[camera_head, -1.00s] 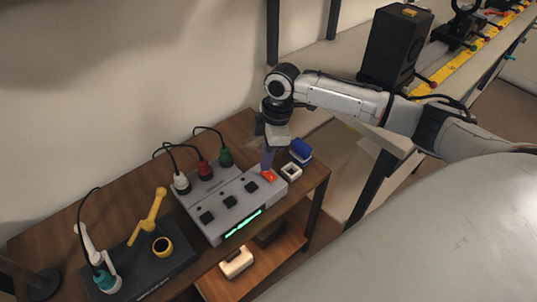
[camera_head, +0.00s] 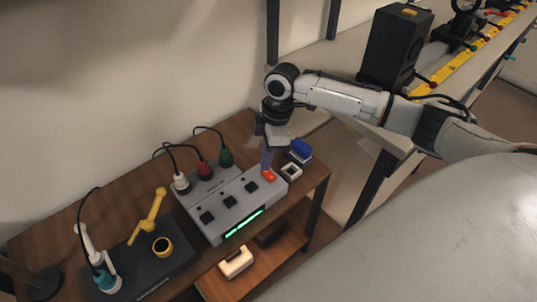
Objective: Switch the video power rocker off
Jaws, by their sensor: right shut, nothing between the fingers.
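The grey power box (camera_head: 237,203) stands on the brown wooden table, with a green lit strip (camera_head: 243,223) on its front. An orange-red rocker (camera_head: 268,175) sits at its right end. Several black rockers (camera_head: 229,203) line its top to the left. My right gripper (camera_head: 267,165) points down from above, with its fingertips at or just over the red rocker. It is shut and holds nothing. Whether the tips touch the rocker, and which way it is tilted, I cannot tell. My left gripper is not in view.
White, red and green plugs (camera_head: 205,170) with black cables stand behind the box. A dark base with a yellow lever (camera_head: 150,217) is to its left. A blue block (camera_head: 300,150) and a white open square piece (camera_head: 291,171) lie close on the right.

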